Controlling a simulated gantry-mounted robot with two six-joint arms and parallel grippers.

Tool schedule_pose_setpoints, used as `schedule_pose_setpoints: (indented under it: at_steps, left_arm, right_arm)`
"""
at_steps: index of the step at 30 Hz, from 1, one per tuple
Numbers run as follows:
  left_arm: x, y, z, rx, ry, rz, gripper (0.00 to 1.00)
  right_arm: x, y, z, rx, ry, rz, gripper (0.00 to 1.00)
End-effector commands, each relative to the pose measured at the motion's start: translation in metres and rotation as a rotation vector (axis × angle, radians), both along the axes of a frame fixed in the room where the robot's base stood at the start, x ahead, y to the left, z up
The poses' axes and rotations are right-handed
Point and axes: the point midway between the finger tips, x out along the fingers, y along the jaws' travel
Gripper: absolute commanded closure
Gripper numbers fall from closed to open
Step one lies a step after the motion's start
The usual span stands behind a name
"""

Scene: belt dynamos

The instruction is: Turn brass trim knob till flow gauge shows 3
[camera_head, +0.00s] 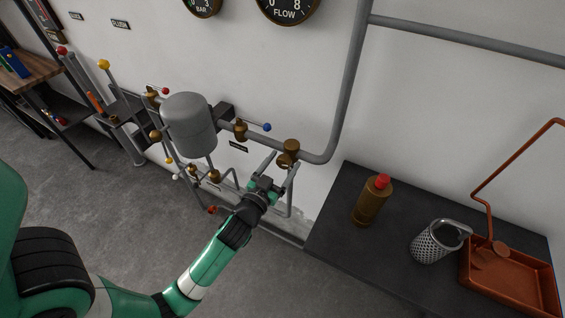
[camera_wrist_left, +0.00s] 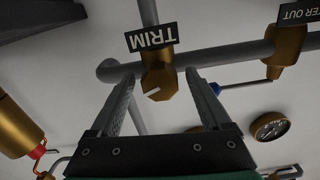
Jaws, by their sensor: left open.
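The brass trim knob (camera_head: 290,148) sits on the grey pipe at the wall, right of the grey tank. In the left wrist view the knob (camera_wrist_left: 160,82) shows a white pointer line on its face, below a "TRIM" label (camera_wrist_left: 151,37). My left gripper (camera_head: 283,160) is open at the knob; in the wrist view its two fingers (camera_wrist_left: 158,76) stand on either side of the knob, with visible gaps. The flow gauge (camera_head: 288,9) is cut off by the top edge; its needle cannot be read. My right gripper is not in view.
A blue-tipped valve lever (camera_head: 258,125) sticks out left of the knob. A grey pipe (camera_head: 350,85) rises to its right. A dark bench (camera_head: 335,215) at right holds a brown bottle (camera_head: 371,203), a metal mesh cup (camera_head: 433,243) and a copper tray (camera_head: 500,295).

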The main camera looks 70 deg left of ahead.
Motion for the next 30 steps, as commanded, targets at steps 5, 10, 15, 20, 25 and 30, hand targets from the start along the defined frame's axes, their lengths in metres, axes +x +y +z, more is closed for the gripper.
schedule_pose_setpoints:
  at_steps: [5,10,15,20,25,30]
  left_arm:
    - [0.0002,0.0001,-0.0001,0.000,0.000,0.000,0.19]
    - [0.0001,-0.0001,-0.0001,0.000,0.000,0.000,0.46]
    - [0.0000,-0.0002,-0.0001,0.000,0.000,0.000,0.76]
    - [0.0000,-0.0003,-0.0001,0.000,0.000,0.000,1.00]
    - [-0.0001,-0.0002,0.0001,0.006,0.006,0.000,1.00]
    - [-0.0001,-0.0002,0.0006,0.039,0.033,0.000,1.00]
  right_arm:
    - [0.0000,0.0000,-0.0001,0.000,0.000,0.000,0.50]
    - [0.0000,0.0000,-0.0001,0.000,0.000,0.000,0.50]
    - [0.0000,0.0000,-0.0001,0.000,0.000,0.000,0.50]
    - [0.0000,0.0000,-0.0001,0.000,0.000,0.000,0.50]
    - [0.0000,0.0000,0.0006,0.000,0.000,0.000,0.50]
    - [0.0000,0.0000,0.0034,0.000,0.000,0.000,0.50]
